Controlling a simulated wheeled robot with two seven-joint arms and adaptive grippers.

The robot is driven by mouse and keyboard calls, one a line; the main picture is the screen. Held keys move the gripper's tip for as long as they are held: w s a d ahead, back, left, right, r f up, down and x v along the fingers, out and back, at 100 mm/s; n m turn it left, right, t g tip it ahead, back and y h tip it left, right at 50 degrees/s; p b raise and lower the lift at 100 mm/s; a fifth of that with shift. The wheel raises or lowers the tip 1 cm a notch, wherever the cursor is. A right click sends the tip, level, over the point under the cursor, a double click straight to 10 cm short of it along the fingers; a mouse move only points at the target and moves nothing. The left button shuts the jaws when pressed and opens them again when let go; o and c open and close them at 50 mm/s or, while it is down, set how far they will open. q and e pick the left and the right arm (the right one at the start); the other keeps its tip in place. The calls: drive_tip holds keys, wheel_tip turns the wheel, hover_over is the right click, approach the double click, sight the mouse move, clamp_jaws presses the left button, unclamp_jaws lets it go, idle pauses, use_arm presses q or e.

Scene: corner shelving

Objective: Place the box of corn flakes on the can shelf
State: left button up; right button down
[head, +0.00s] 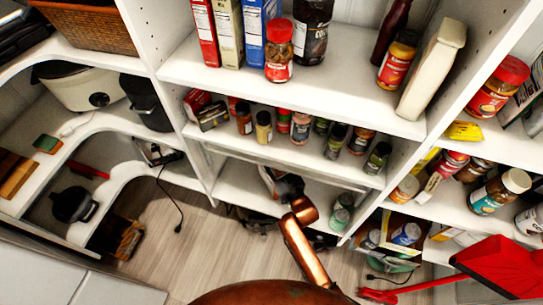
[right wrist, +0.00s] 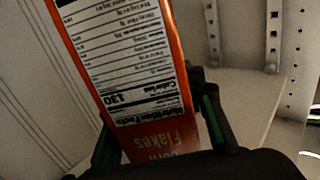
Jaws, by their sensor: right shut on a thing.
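The corn flakes box (right wrist: 120,60) is orange with a white nutrition panel and fills the left and middle of the right wrist view. Its lettering appears upside down. My right gripper (right wrist: 158,115) is shut on it, with a dark finger on either side. In the head view my right gripper (head: 287,187) reaches into the lower middle shelf (head: 237,190), where the box is mostly hidden. Green-lidded cans (head: 342,212) stand at the right end of this shelf, right of the gripper. My left gripper is not in view.
Spice jars (head: 300,127) line the shelf just above. Tall boxes (head: 228,35) and jars stand on the upper shelf. Shelf uprights bound the space on both sides. A red dustpan (head: 500,265) is at lower right. The shelf's left part looks clear.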

sight(282, 173)
drive_tip(key=c, duration=1.7)
unclamp_jaws()
drive_tip(key=shift+f, duration=0.2)
drive_tip(key=o, duration=0.4)
drive_tip(key=shift+o, duration=0.2)
drive_tip(key=shift+r, duration=0.1)
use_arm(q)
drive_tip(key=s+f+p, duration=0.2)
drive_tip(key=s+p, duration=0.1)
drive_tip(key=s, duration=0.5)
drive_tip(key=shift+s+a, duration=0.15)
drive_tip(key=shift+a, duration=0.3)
use_arm(e)
drive_tip(key=v, duration=1.2)
drive_tip(key=shift+r, duration=0.1)
